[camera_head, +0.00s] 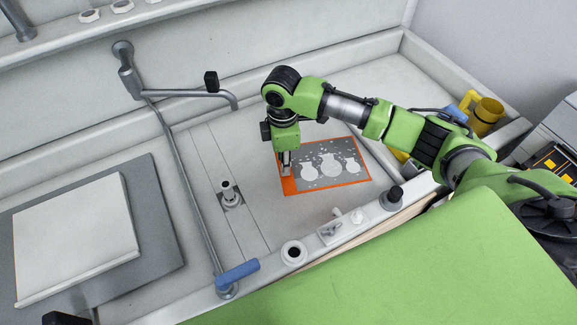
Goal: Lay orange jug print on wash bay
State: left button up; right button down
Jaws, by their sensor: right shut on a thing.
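The orange jug print (330,164) is a flat grey sheet with an orange border and pale jug shapes. It lies over the right part of the pale wash bay (260,225), a shallow sink-like basin; I cannot tell whether it touches the floor of the bay. My right gripper (286,168) points down at the print's left edge and is shut on it. The fingertips are small in the picture and partly hide that edge. My left gripper is not clearly in view; only a small dark part shows at the bottom left.
A grey tap (190,93) reaches over the bay. A drain standpipe (229,192) stands left of the print. A blue-handled lever (237,272) is on the front rim. A white slab on a dark grey mat (160,215) is at left. A yellow mug (486,115) stands at right.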

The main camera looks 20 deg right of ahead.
jog(key=f+n, duration=0.1)
jog(key=f, duration=0.1)
jog(key=d+f+n, duration=0.1)
jog(key=f, duration=0.1)
jog(key=f+n, duration=0.1)
jog(key=f, duration=0.2)
jog(key=shift+w+d, duration=0.35)
jog(key=shift+d, duration=0.05)
jog(key=shift+s+a+f, duration=0.1)
jog(key=shift+f, duration=0.55)
jog(key=shift+f+b, duration=0.9)
jog(key=shift+f, duration=0.7)
pick_arm(q)
jog(key=shift+w+d+f, duration=0.7)
jog(key=shift+w+f, duration=0.1)
jog(key=shift+w, duration=0.1)
pick_arm(e)
jog(key=shift+f, duration=0.1)
